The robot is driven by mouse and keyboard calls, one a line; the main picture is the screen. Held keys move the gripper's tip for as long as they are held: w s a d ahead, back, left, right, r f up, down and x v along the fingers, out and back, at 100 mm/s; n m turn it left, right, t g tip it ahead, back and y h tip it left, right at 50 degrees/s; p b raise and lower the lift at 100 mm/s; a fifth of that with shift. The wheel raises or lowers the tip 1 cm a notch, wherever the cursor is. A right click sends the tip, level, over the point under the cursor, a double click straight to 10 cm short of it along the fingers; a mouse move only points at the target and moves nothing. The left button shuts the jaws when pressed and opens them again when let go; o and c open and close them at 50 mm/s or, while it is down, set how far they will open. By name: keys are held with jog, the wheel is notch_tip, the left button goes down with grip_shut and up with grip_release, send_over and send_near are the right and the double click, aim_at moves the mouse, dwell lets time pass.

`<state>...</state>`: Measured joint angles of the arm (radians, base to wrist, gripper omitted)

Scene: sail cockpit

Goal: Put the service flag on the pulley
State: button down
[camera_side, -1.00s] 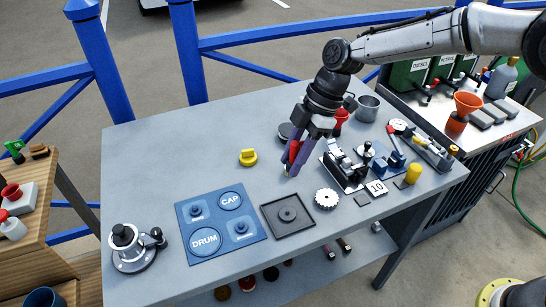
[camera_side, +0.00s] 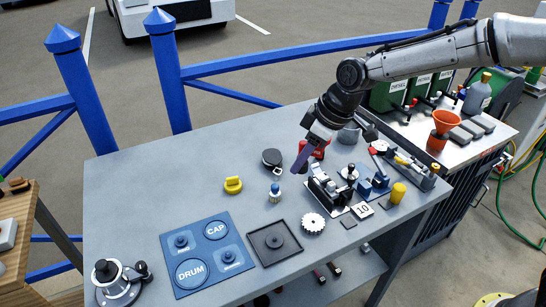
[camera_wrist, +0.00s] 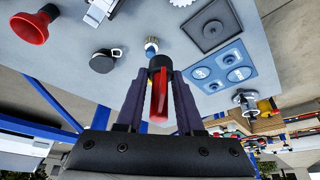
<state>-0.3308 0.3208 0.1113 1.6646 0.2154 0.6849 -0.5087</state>
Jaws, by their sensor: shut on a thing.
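The service flag (camera_wrist: 159,95), a red upright piece with a dark end, is held between the two fingers of my gripper (camera_wrist: 160,80) in the wrist view. In the side view my gripper (camera_side: 301,167) hangs above the table, and the flag cannot be told apart from the red cup behind it. What looks like the pulley, a dark round block with a pale eye, lies on the table left of my gripper (camera_side: 272,158). It also shows in the wrist view, left of the fingers (camera_wrist: 103,62). The flag is apart from it.
A small blue-topped fitting (camera_side: 275,193) stands close by. A yellow knob (camera_side: 233,185) stands farther left. The red cup (camera_side: 318,147) and grey cup (camera_side: 349,133) stand behind my gripper. A black clamp fixture (camera_side: 325,188) and white gear (camera_side: 313,223) are to the right.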

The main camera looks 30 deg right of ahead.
jog(key=w+d+r+m+h, duration=0.1)
jog(key=w+d+r+m, duration=0.15)
jog(key=w+d, duration=0.2)
jog(key=m, duration=0.1)
send_near(270, 158)
jog(key=shift+w+a+f+t, duration=0.15)
jog(key=shift+w+a+f, duration=0.15)
jog(key=shift+f, duration=0.2)
jog(key=shift+w+a+f+t, duration=0.15)
jog(key=shift+w+a+f, duration=0.15)
jog(key=shift+f, duration=0.2)
jog(key=shift+w+f, duration=0.2)
jog(key=shift+f, duration=0.05)
jog(key=shift+w+f, duration=0.1)
jog(key=shift+f, duration=1.45)
jog(key=shift+f, duration=0.1)
jog(key=c, duration=0.5)
grip_release()
jog(key=shift+c, duration=0.2)
